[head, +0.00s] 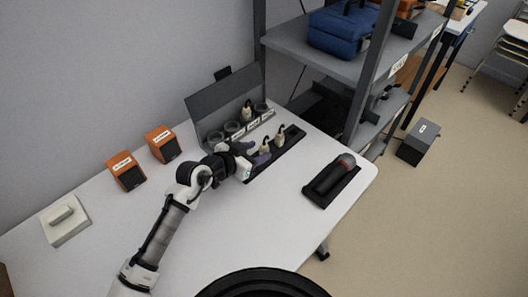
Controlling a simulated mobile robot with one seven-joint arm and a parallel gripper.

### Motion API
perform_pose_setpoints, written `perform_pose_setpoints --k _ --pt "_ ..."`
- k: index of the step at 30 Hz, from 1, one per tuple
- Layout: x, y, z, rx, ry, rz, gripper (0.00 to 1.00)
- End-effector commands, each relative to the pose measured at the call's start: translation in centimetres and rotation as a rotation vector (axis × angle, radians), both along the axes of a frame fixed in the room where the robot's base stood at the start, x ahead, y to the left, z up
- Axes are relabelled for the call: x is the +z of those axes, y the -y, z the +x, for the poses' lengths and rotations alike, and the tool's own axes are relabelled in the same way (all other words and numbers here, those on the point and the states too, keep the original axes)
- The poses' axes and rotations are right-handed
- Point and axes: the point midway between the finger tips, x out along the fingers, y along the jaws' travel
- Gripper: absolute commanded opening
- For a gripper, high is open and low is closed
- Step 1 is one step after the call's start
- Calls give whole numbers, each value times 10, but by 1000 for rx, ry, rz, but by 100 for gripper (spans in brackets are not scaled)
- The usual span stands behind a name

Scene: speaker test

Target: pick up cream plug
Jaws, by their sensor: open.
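Several small cream plugs with dark bases are in the head view. One cream plug (265,146) and another cream plug (281,134) stand upright on a long dark tray (291,144). A third cream plug (247,110) stands farther back in the open grey case. My gripper (254,152) is open beside the nearest plug on the tray, with its two purple-grey fingers apart. The plug shows just beyond the fingers. I cannot tell whether they touch it. My arm hides part of the tray and case.
The grey case's raised lid (226,100) stands behind round holders. A microphone (331,175) lies in a dark tray at right. Two orange speakers (127,172) (162,144) and a white box (66,220) stand left. A shelf post (362,75) rises beyond the table. The table front is clear.

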Motion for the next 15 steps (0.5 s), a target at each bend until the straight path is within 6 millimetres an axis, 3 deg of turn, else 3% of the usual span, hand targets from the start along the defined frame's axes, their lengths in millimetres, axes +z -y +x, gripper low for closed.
perform_pose_setpoints --k 4,14,15 --pt "-8 12 12 -2 0 0 47" --pt "-8 15 16 1 0 0 47" --pt "-8 15 15 1 0 0 42"
